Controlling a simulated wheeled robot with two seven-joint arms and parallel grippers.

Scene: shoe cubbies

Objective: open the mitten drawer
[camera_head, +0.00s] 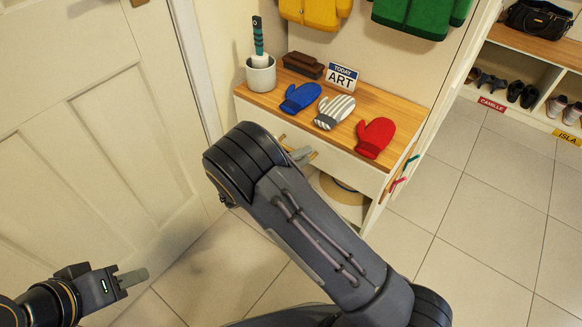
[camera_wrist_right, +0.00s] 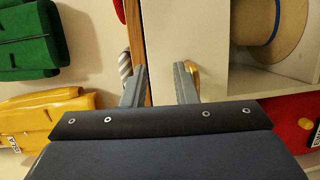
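The drawer's white front (camera_head: 345,165) sits under the wooden top of the bench and looks shut. It also shows in the right wrist view (camera_wrist_right: 185,25). Its brass handle (camera_head: 313,155) is partly hidden by my right gripper (camera_head: 300,154). In the right wrist view, the fingers of my right gripper (camera_wrist_right: 160,88) are apart, with the handle (camera_wrist_right: 193,72) right at the right-hand finger. I cannot tell whether they touch. My left gripper (camera_head: 132,278) is low at the left, away from the bench; its finger gap is not clear.
Blue (camera_head: 299,97), striped (camera_head: 335,111) and red (camera_head: 375,137) mittens lie on the bench top (camera_head: 400,105), near a brush (camera_head: 303,65), a grey pot (camera_head: 261,75) and a sign (camera_head: 342,78). A straw hat (camera_wrist_right: 272,25) is in the cubby below. A door (camera_head: 90,130) stands left.

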